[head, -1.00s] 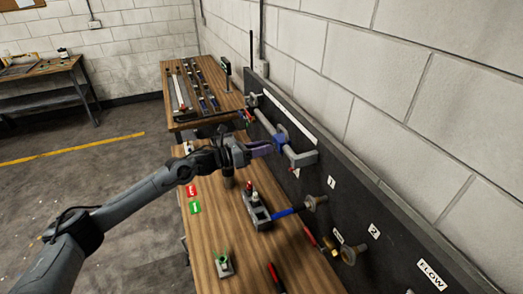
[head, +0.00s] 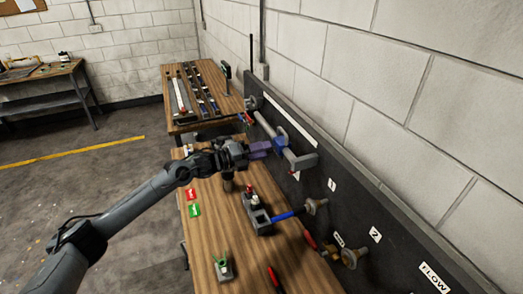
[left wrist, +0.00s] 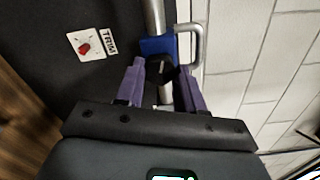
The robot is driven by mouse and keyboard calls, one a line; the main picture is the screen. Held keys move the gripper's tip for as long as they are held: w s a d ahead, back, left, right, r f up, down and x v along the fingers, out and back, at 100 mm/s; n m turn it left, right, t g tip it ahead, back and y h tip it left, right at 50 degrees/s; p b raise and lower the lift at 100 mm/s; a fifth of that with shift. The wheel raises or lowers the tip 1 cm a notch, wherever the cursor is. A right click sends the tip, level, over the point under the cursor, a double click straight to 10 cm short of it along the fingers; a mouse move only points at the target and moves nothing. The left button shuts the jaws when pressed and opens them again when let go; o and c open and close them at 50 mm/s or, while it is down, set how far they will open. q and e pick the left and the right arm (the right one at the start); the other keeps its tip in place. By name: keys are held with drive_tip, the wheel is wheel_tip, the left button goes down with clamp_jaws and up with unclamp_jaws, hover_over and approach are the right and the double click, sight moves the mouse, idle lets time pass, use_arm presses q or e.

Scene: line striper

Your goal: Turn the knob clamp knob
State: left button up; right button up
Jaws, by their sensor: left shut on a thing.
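The blue knob clamp (head: 280,146) sits on a grey horizontal bar (head: 265,123) on the dark wall panel. In the left wrist view the clamp's blue body (left wrist: 157,45) is around the bar, with its black knob (left wrist: 158,70) facing me. My left gripper (head: 268,147) has purple fingers and reaches the clamp from the left. In the left wrist view the fingers of the left gripper (left wrist: 160,77) stand on both sides of the knob, shut on it. In the head view the knob is hidden by the fingers. My right gripper is not in view.
Valve fittings (head: 352,256) stick out of the panel (head: 320,215) at right. A TRIM label (left wrist: 92,43) is beside the clamp.

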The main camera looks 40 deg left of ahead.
use_arm(q)
drive_tip(key=shift+n+p, duration=2.5)
drive_tip(key=shift+n, duration=3.8)
drive_tip(key=o, duration=1)
drive_tip(key=shift+o, duration=0.2)
